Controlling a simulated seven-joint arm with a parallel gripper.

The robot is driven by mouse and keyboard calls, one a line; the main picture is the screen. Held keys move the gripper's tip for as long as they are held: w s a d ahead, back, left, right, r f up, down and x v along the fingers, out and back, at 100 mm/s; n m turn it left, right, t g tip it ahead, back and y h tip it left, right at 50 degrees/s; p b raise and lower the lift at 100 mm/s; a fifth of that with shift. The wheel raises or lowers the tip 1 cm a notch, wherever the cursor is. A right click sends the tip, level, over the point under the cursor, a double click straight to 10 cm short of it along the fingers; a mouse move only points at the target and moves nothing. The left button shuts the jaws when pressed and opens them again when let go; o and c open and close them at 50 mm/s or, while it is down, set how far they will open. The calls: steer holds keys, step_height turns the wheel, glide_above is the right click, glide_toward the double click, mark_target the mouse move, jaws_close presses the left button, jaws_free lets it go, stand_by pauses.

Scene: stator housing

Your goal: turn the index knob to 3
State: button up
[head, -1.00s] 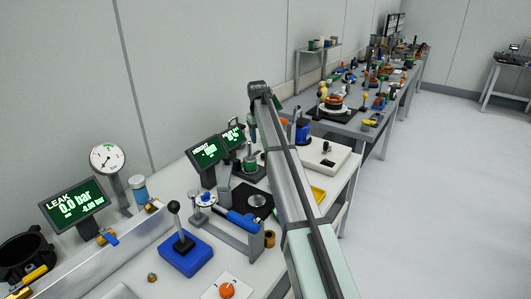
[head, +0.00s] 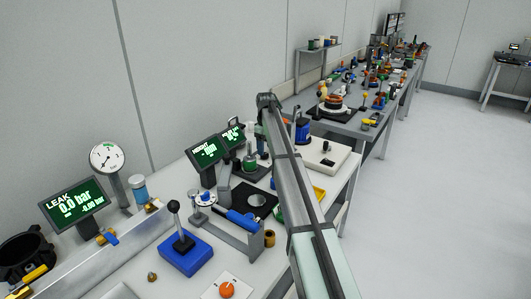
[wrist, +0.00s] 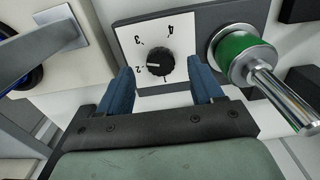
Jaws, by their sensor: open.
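The index knob (wrist: 159,63) is a black round knob on a white dial plate (wrist: 178,42) marked 1 to 4, in the wrist view. Its white pointer line is directed left, toward the 2. My gripper (wrist: 161,67) has two blue fingers, spread open, one on each side of the knob with visible gaps. I cannot tell how far the fingertips are from the plate. In the head view my arm hides the index knob, and my fingers cannot be made out.
In the wrist view a green-collared metal handle (wrist: 240,55) stands close to the right finger. A grey metal bar (wrist: 45,45) lies at upper left. In the head view, a blue-based lever (head: 185,252), an orange knob (head: 227,290) and small screens share the bench.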

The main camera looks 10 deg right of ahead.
mark_target(265, 156)
steer(key=shift+f, duration=1.5)
steer(key=c, duration=1.1)
steer(key=shift+o, duration=0.2)
steer(key=shift+m, duration=0.3)
steer(key=shift+a+m, duration=0.1)
steer(key=shift+m, duration=2.6)
